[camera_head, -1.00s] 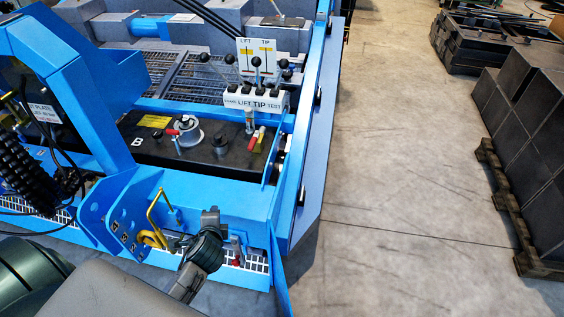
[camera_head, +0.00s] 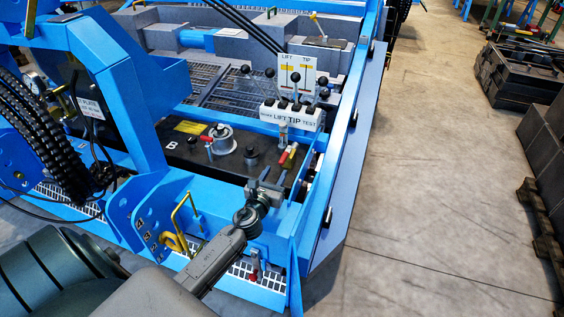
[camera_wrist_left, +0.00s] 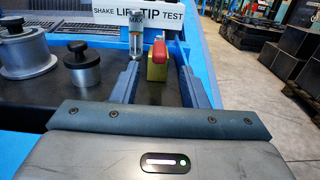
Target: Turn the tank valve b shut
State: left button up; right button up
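A red-handled valve with a yellow body (camera_head: 285,158) stands at the right end of the black tank (camera_head: 226,166), which is marked B. In the left wrist view the red handle (camera_wrist_left: 158,50) sits above the yellow body and looks roughly upright. My left gripper (camera_head: 266,188) is open and empty, just in front of the tank's right end. In the left wrist view its two fingers (camera_wrist_left: 158,88) point at the valve, which shows in the gap beyond their tips. I cannot tell if they touch it. My right gripper is not in view.
A silver cap (camera_head: 222,138) and a black knob (camera_head: 251,156) stand left of the valve. A clear gauge tube (camera_head: 283,133) stands behind it. Levers (camera_head: 295,85) rise from the LIFT TIP block (camera_head: 290,116). A blue rail (camera_head: 345,130) runs along the right; open floor lies beyond.

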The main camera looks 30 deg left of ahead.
aim_at(280, 164)
pick_arm(q)
jog(key=x, duration=0.6)
jog(key=shift+w+a, duration=0.15)
jog(key=shift+w, duration=0.2)
grip_shut()
